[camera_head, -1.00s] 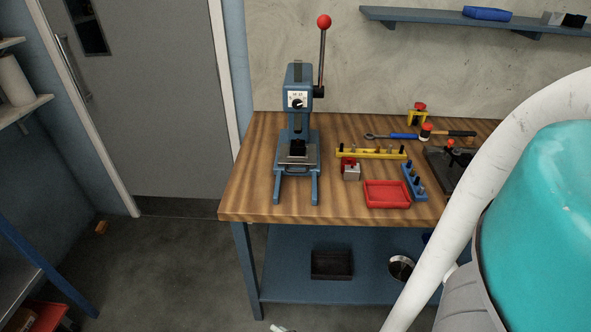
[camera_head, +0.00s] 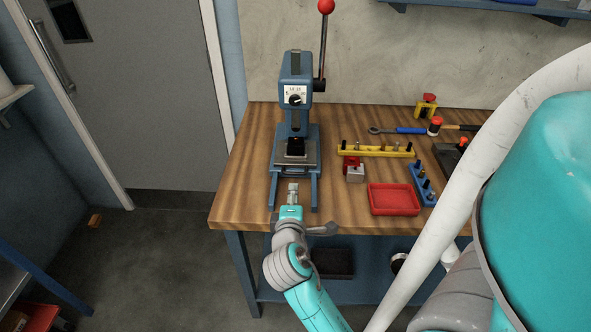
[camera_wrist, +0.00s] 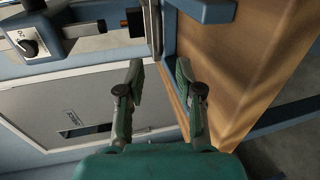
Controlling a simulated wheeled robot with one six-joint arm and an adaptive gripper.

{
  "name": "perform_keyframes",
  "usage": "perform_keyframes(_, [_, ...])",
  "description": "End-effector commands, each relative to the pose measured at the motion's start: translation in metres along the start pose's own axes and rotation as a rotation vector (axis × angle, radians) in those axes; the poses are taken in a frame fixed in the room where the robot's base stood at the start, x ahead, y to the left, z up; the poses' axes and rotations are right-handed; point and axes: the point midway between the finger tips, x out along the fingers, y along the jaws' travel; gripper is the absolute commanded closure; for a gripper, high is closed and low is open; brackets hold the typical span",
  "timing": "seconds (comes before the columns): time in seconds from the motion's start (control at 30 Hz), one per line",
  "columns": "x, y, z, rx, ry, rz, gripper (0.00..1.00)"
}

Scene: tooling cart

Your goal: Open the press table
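The blue press (camera_head: 297,80) stands on the wooden bench, its red-knobbed lever up. Its press table (camera_head: 296,151) is a grey plate with a black block on it, below the ram. A thin handle bar (camera_head: 294,174) shows at the table's front between the two blue rails. My gripper (camera_head: 293,185) is just in front of that bar, between the rail ends. In the wrist view my gripper (camera_wrist: 160,75) is open, with nothing visible between its fingers. The press's dial (camera_wrist: 27,44) and ram (camera_wrist: 90,25) show there at upper left. Contact with the bar cannot be told.
Right of the press are a red tray (camera_head: 394,199), a yellow rack (camera_head: 375,150), a small red-and-grey block (camera_head: 355,171) and a blue pin holder (camera_head: 422,186). The bench's front edge (camera_head: 240,224) lies under my arm. A grey door (camera_head: 135,100) is at left.

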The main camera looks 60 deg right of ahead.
Motion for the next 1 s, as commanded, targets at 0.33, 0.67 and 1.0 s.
perform_keyframes(0.33, [0.045,0.001,0.001,0.001,-0.006,0.000,0.64])
perform_keyframes(0.67, [0.095,0.000,0.001,0.001,-0.003,0.000,0.64])
perform_keyframes(1.0, [0.108,0.000,0.000,0.001,0.000,0.000,0.64])
